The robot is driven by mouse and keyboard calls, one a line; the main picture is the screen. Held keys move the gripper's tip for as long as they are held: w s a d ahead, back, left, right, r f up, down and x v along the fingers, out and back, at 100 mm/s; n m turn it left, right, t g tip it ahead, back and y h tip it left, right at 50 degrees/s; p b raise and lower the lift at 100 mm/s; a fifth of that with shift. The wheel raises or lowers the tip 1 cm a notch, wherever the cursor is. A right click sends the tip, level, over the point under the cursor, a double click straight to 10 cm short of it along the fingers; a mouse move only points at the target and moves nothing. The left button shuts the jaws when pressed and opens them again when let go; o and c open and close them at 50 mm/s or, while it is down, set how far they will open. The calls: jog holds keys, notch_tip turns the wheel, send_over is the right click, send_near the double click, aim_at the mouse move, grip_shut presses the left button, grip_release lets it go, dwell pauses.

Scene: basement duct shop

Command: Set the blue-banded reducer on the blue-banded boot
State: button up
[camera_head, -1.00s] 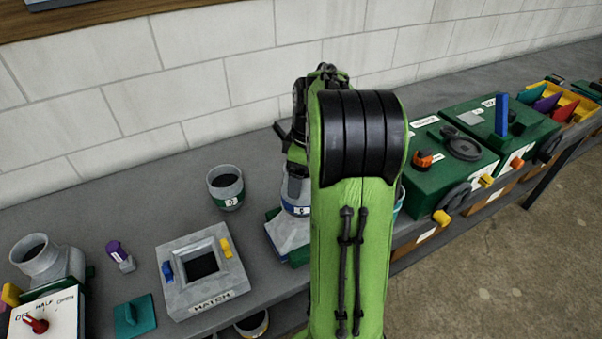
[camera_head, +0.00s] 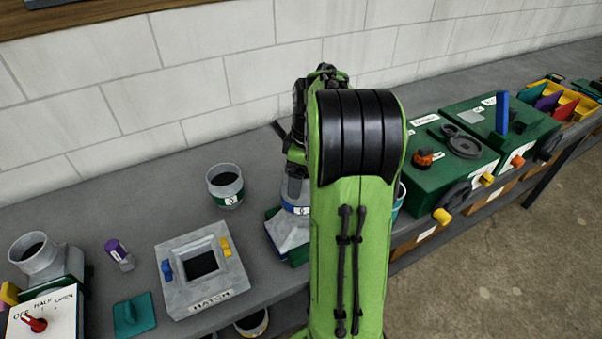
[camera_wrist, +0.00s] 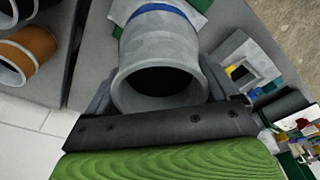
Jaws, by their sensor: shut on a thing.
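The blue-banded reducer (camera_wrist: 158,52) is a grey round collar with a flared open mouth and a blue band at its far end. My gripper (camera_wrist: 158,88) is shut on it, one finger on each side in the wrist view. In the head view the reducer (camera_head: 295,192) shows left of my arm, upright, its blue band low with a white label. Directly below it is the boot (camera_head: 286,234), a grey sloped piece with green parts beside it; its own band is hidden. I cannot tell whether reducer and boot touch. My arm hides the right side of both.
A green-banded grey collar (camera_head: 226,186) stands left of the boot. A grey hatch block (camera_head: 172,292) lies in front of that. Green boxes with knobs (camera_head: 450,170) stand to the right. A teal-banded piece (camera_head: 400,198) is partly hidden behind my arm.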

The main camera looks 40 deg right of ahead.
jog(key=shift+f, duration=0.2)
jog(key=o, duration=1.3)
jog(key=r+p, duration=0.6)
jog(key=r, duration=0.1)
jog(key=s+r+p, duration=0.1)
jog(key=r+p, duration=0.2)
jog(key=r, duration=0.1)
jog(key=shift+s+d, duration=0.1)
jog(key=shift+d, duration=0.2)
